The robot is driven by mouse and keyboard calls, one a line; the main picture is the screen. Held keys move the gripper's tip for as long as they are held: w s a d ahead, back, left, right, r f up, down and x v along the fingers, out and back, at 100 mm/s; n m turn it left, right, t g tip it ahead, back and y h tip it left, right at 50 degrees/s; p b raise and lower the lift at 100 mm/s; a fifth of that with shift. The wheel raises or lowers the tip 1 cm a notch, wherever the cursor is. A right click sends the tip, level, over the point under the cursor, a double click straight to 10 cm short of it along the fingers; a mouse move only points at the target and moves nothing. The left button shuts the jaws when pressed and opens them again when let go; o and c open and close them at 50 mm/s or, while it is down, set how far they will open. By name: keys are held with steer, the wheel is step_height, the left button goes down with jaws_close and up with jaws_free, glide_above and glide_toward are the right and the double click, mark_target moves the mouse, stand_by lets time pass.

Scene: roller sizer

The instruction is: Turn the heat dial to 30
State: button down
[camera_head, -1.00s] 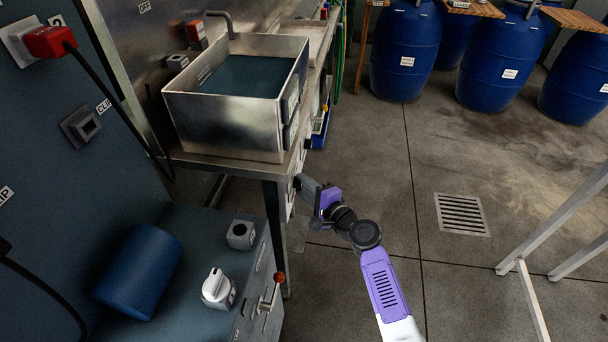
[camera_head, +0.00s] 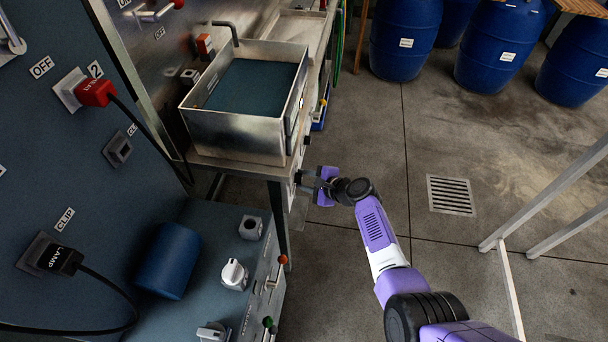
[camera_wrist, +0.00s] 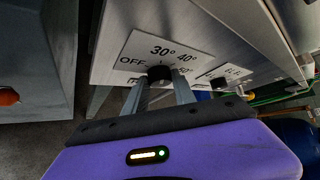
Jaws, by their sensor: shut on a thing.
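The heat dial (camera_wrist: 159,73) is a small black knob on a pale plate (camera_wrist: 178,48) marked OFF, 30°, 40° and a higher value at the right. The plate is on the front panel under the sink bench. My gripper (camera_wrist: 160,84) has its two grey fingers on either side of the knob, shut on it. I cannot make out which mark the knob points at. In the head view my gripper (camera_head: 308,179) reaches the bench front from the right, and the dial is mostly hidden by the fingers.
A second black knob (camera_wrist: 218,83) sits right of the dial on the panel. A metal sink (camera_head: 235,135) stands on the bench above. A blue-grey machine with white knobs (camera_head: 234,274) is at lower left. Open floor with a drain (camera_head: 450,195) lies to the right.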

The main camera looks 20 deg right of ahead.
stand_by(0.4)
steer(key=c, duration=1)
jaws_free()
steer(key=shift+c, duration=0.2)
steer(key=p+v, duration=0.2)
steer(key=v, duration=0.5)
steer(key=shift+s+d+r, duration=0.2)
steer(key=shift+d+r, duration=0.05)
